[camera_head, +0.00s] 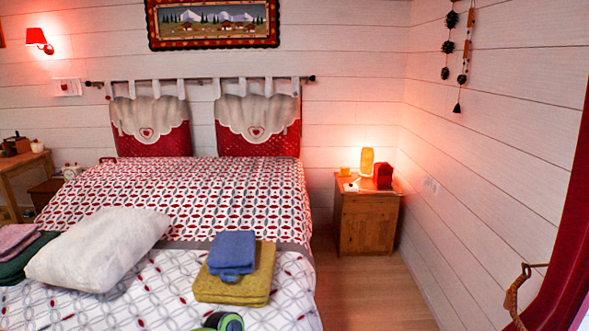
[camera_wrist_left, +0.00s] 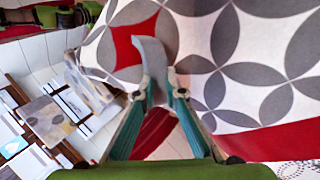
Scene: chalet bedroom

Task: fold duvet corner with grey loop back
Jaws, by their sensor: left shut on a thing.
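The duvet (camera_head: 200,185) covers the bed, with a red, white and grey pattern, and a paler circle-patterned part lies in front of it. In the left wrist view the duvet cloth (camera_wrist_left: 235,45) is close up and hangs around my fingers. My left gripper (camera_wrist_left: 160,90) has its teal fingers shut on the grey loop (camera_wrist_left: 150,58), a curved grey strip standing up between the fingertips. The lower end of the loop is hidden by the fingers. My right gripper is in neither view.
A white pillow (camera_head: 98,248) lies on the bed at left. A folded blue towel (camera_head: 232,251) rests on a yellow towel (camera_head: 235,288). A wooden nightstand (camera_head: 367,222) with a lit lamp (camera_head: 366,161) stands right of the bed. Floor (camera_head: 375,295) is clear between bed and wall.

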